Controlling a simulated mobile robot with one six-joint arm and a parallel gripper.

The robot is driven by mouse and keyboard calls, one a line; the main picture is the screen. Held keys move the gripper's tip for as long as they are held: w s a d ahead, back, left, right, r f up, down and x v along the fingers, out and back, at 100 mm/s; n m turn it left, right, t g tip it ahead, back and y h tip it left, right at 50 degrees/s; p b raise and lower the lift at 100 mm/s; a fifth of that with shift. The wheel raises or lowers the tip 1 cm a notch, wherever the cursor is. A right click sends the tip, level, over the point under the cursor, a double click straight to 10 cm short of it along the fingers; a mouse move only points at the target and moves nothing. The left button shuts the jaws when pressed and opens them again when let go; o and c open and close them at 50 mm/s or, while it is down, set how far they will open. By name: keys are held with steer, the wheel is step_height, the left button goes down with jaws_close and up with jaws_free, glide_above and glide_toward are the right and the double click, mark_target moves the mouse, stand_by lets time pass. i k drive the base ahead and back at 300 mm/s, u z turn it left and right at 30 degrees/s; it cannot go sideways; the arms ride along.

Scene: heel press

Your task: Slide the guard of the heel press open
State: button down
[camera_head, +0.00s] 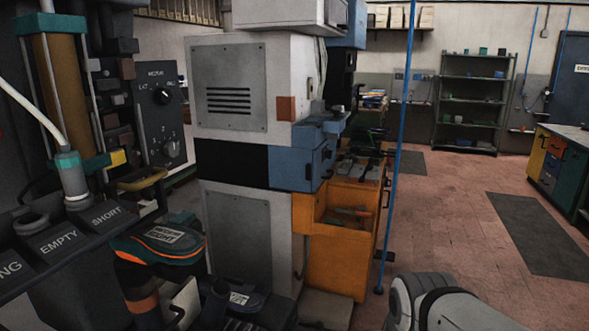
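I cannot tell for certain which machine is the heel press, and I cannot single out its guard. A tall pale grey machine (275,80) stands in the middle, with a vented panel (230,87), a dark horizontal band (232,163) and a blue block (301,160) on its right side. A dark machine at the left has a control panel with knobs (160,115) and a teal-and-yellow cylinder (66,85). Part of my arm (440,303), white and dark grey, shows at the bottom right. My gripper is not in the picture.
Labelled dark bins (60,243) and a dark, orange-trimmed object (160,242) are at the lower left. An orange cabinet (345,255) and a thin blue pole (396,160) stand right of the pale machine. Shelves (474,98) are behind. The tiled floor (450,210) at right is open.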

mark_target(123, 183)
steer(key=u, duration=1.6)
steer(key=i, duration=0.25)
steer(key=z, duration=0.4)
